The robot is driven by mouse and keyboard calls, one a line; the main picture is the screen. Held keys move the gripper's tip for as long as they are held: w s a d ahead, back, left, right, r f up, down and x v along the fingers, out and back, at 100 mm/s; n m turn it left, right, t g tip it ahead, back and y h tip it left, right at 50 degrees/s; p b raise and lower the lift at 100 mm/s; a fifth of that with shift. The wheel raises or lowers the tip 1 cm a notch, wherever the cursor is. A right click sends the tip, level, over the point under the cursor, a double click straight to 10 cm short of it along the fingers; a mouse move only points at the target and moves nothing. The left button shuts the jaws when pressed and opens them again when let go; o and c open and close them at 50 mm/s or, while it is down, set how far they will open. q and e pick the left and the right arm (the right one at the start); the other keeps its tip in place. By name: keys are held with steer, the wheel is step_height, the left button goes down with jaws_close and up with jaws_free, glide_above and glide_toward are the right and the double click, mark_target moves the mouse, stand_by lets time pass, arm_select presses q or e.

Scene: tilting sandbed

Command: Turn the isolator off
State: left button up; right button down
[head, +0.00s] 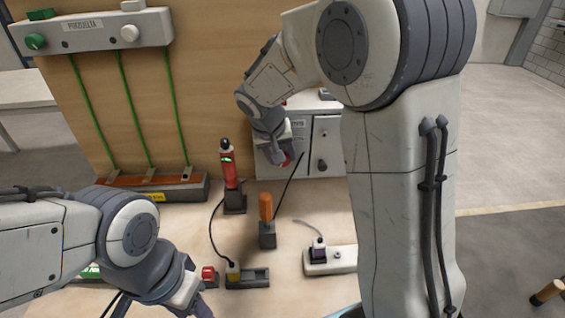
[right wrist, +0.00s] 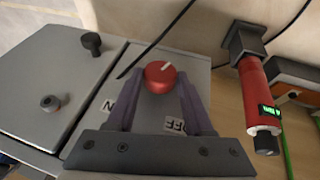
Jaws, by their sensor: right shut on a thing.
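The isolator's red knob (right wrist: 165,73) sits on a grey electrical box (right wrist: 190,70), with a white pointer line slanting to the upper right in the right wrist view. My right gripper (right wrist: 167,84) has its two purple fingers on either side of the knob and is shut on it. In the head view my right gripper (head: 288,158) is at the left part of the grey box (head: 327,160), and the knob is mostly hidden there. My left gripper (head: 192,302) is low at the bottom edge of the head view, pointing down; its fingers are not clear.
A red device (head: 229,168) with a green display stands in a dark holder. An orange-handled tool (head: 266,208) stands in a block. A power strip (head: 332,260) and a red-button block (head: 209,275) lie on the bench. Thin cables cross between them.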

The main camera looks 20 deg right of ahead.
steer(key=shift+w+a+f+n+g+h+b, duration=0.1)
steer(key=shift+a+f+n+g+h+b, duration=0.2)
steer(key=shift+h+b, duration=0.55)
steer(key=shift+a+n+h+b, duration=0.15)
steer(key=shift+n+h+b, duration=0.15)
steer(key=shift+h+b, duration=0.8)
steer(key=h, duration=0.2)
steer(key=g+h+b, duration=0.1)
steer(key=shift+a+f+n+h, duration=0.2)
steer(key=shift+n+h, duration=0.1)
steer(key=shift+h, duration=0.05)
arm_select(q)
step_height(320, 180, down, 7)
steer(key=b, duration=0.1)
arm_select(e)
steer(key=shift+f+n+h, duration=0.1)
steer(key=shift+n+h, duration=0.4)
steer(key=shift+h, duration=0.9)
steer(key=shift+c, duration=1.4)
jaws_free()
